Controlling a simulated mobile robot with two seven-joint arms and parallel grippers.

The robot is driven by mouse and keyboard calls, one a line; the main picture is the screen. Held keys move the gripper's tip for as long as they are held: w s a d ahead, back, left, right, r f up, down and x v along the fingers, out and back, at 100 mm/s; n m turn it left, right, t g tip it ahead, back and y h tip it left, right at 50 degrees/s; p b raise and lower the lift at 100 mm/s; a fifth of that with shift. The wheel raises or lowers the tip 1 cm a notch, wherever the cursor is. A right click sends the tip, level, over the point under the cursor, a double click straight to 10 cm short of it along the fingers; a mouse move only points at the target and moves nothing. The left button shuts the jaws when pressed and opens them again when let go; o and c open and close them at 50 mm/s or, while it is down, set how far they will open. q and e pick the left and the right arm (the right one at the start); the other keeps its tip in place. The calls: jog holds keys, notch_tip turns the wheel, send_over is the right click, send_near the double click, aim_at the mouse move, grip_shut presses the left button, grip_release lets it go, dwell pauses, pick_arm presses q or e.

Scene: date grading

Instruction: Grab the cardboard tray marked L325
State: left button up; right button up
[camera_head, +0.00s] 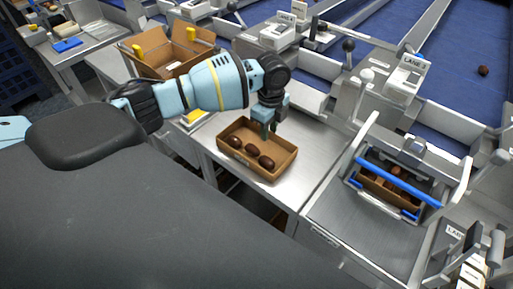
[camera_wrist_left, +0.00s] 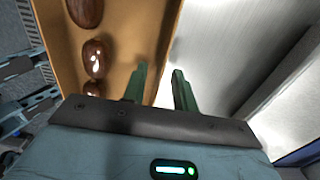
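A brown cardboard tray (camera_head: 279,172) sits on the metal table, holding three dark dates (camera_head: 251,149) in the head view. No L325 marking is readable on it. My left gripper (camera_head: 268,131) points down at the tray's far wall. In the left wrist view the gripper (camera_wrist_left: 161,82) is open, its green fingers apart, one on the inner side of the tray wall (camera_wrist_left: 166,60) and one outside over the metal. Dates also show in the wrist view (camera_wrist_left: 95,58). Whether the fingers touch the wall I cannot tell. My right gripper is not in view.
A second tray (camera_head: 376,184) with dates sits under a blue-barred frame (camera_head: 398,180) at the right. An open cardboard box (camera_head: 160,50) stands behind my left arm. A LANE-labelled stand (camera_head: 408,72) rises beside blue conveyor belts. Bare metal table (camera_head: 310,125) lies right of the tray.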

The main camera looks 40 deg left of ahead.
pick_arm(q)
jog(key=shift+f, duration=0.3)
grip_shut()
dwell(0.3)
